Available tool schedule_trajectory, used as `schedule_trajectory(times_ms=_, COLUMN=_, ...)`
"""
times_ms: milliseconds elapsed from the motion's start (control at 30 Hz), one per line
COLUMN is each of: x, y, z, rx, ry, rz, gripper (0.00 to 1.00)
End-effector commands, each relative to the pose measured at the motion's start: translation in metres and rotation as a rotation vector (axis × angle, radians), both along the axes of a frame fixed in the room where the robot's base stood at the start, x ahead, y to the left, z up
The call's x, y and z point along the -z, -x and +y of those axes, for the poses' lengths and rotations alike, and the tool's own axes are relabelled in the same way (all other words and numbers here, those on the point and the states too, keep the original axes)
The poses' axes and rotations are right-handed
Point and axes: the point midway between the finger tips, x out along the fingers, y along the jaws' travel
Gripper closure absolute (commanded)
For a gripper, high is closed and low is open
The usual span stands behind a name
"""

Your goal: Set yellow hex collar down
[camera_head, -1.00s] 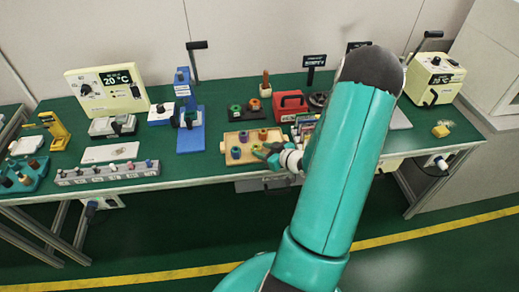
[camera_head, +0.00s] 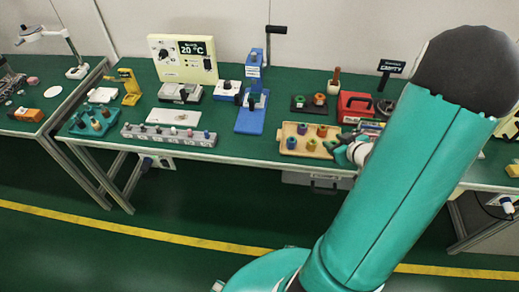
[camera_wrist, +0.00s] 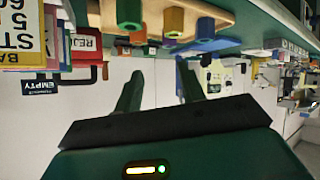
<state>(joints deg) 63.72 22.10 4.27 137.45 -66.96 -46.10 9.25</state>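A yellow hex piece, which looks like the yellow hex collar (camera_wrist: 173,21), stands among other coloured pieces on a tan tray (camera_wrist: 228,12) in the upside-down wrist view. In the head view my gripper (camera_head: 343,149) is just right of the tray, partly hidden by my arm.
Behind the tray are a black plate (camera_head: 298,108) with ringed pieces and a red box (camera_head: 355,106). A blue lever press (camera_head: 252,118) and a grey peg rail (camera_head: 168,136) stand to the left. A sign reading EMPTY (camera_head: 390,67) stands behind. Floor ahead of the bench is clear.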

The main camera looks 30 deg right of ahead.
Motion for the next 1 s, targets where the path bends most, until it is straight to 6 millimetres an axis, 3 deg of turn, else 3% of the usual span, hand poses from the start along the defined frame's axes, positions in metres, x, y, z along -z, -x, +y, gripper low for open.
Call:
schedule_trajectory(times_ms=33, x=-0.02, y=-0.015, z=0.005, rx=0.012, ry=0.06, rz=0.034, gripper=0.6)
schedule_trajectory(times_ms=200, x=-0.076, y=-0.041, z=0.026, rx=0.114, ry=0.179, rz=0.136, gripper=0.6)
schedule_trajectory(times_ms=367, x=-0.128, y=-0.047, z=0.068, rx=0.2, ry=0.211, rz=0.201, gripper=0.6)
schedule_trajectory(times_ms=467, x=-0.156, y=-0.042, z=0.103, rx=0.237, ry=0.191, rz=0.235, gripper=0.6)
schedule_trajectory(times_ms=667, x=-0.197, y=-0.009, z=0.193, rx=0.241, ry=0.073, rz=0.312, gripper=0.6)
schedule_trajectory(times_ms=800, x=-0.214, y=0.029, z=0.259, rx=0.175, ry=-0.045, rz=0.389, gripper=0.6)
schedule_trajectory(times_ms=900, x=-0.221, y=0.057, z=0.297, rx=0.112, ry=-0.116, rz=0.444, gripper=0.6)
schedule_trajectory(times_ms=1000, x=-0.224, y=0.077, z=0.319, rx=0.065, ry=-0.16, rz=0.486, gripper=0.6)
